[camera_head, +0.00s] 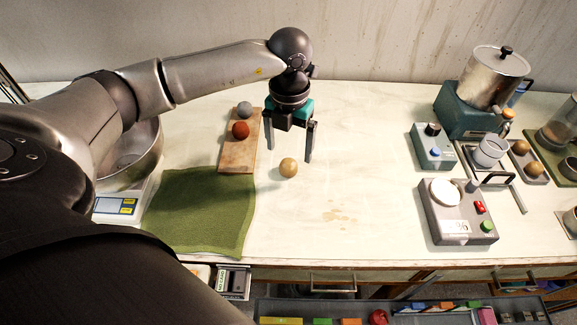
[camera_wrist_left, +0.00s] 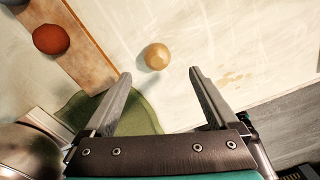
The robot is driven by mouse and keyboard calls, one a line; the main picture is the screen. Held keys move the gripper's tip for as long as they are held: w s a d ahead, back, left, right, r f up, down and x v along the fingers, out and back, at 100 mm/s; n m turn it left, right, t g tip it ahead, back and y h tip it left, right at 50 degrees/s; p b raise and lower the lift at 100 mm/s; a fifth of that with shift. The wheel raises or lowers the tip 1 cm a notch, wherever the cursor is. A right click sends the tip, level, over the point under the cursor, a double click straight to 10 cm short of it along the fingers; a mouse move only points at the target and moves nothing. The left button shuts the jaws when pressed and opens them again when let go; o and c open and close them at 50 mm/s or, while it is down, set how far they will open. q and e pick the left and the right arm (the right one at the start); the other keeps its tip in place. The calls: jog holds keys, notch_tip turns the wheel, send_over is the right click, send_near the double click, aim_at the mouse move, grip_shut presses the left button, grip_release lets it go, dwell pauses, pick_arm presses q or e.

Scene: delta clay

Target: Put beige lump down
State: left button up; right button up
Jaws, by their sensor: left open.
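The beige lump (camera_head: 288,167) is a small round ball resting on the pale tabletop, just right of the green cloth. It also shows in the left wrist view (camera_wrist_left: 157,56), beyond the fingertips and between their lines. My left gripper (camera_head: 288,158) hangs from above with its fingers pointing down, open and empty. In the left wrist view its two fingers (camera_wrist_left: 160,74) are spread wide with nothing between them. I cannot tell exactly how high the fingertips are above the lump. My right gripper is not in view.
A wooden board (camera_head: 236,160) holds a red-brown ball (camera_head: 240,130) and a grey ball (camera_head: 244,109). A green cloth (camera_head: 200,210) lies at the left, near a metal bowl (camera_head: 140,155) on a scale (camera_head: 117,207). A device with buttons (camera_head: 457,213) stands right. The table's middle is clear.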

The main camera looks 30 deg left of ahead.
aim_at(288, 161)
pick_arm(q)
jog(key=shift+w+a+f, duration=0.1)
jog(key=shift+a+f, duration=0.05)
jog(key=shift+f, duration=1.2)
jog(key=shift+w+a+f, duration=0.1)
jog(key=shift+f, duration=1.25)
jog(key=shift+c, duration=0.3)
grip_shut()
jog(key=shift+r, duration=0.1)
